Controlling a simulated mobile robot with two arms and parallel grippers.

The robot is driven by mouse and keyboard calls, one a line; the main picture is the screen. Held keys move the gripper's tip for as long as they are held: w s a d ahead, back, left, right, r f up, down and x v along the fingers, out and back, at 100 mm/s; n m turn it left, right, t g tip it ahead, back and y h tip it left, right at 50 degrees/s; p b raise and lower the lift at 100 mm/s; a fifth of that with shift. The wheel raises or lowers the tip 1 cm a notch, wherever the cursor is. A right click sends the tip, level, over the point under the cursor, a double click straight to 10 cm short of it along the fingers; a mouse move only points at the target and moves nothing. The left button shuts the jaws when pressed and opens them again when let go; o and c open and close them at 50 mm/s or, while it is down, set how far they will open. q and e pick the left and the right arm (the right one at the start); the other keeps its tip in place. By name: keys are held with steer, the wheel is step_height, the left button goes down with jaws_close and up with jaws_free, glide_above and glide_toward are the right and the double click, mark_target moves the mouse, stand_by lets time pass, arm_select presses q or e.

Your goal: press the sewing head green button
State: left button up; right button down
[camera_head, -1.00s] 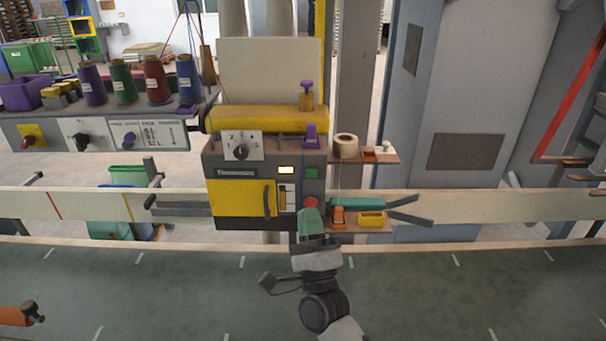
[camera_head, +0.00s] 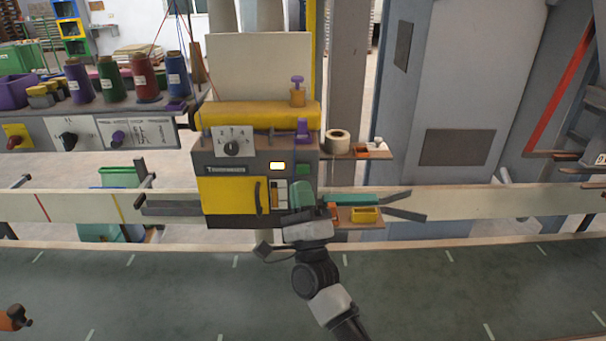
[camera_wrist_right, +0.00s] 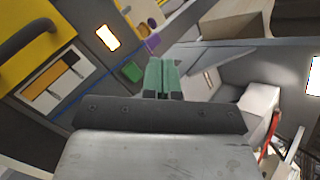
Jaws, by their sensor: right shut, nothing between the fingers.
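The sewing head (camera_head: 262,142) is a grey box with a yellow door (camera_head: 230,201) and a lit display. Its green button (camera_head: 304,169) is on the right of the front panel, and it also shows in the right wrist view (camera_wrist_right: 132,72), just left of the fingertips. My right gripper (camera_head: 302,190), with green fingers, is shut and empty in front of the panel, below the green button. The fingers (camera_wrist_right: 163,75) are together in the wrist view. Whether they touch the panel cannot be told. The red button is hidden behind the gripper.
A small shelf with a yellow tray (camera_head: 365,215) and a teal guide (camera_head: 355,199) is right of the head. A dark green conveyor (camera_head: 160,290) runs across the front. Thread cones (camera_head: 112,79) stand on a grey panel at left. A grey cabinet (camera_head: 460,90) is behind at right.

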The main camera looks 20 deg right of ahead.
mark_target(303, 169)
steer(key=shift+w+d+b, duration=0.25)
steer(key=shift+w+b, duration=0.2)
steer(key=shift+w, duration=0.45)
steer(key=shift+w+d+b, duration=0.25)
steer(key=shift+w+b, duration=0.2)
steer(key=shift+w, duration=0.4)
stand_by(0.7)
steer(key=shift+w+d+b, duration=0.1)
steer(key=shift+w+b, duration=0.3)
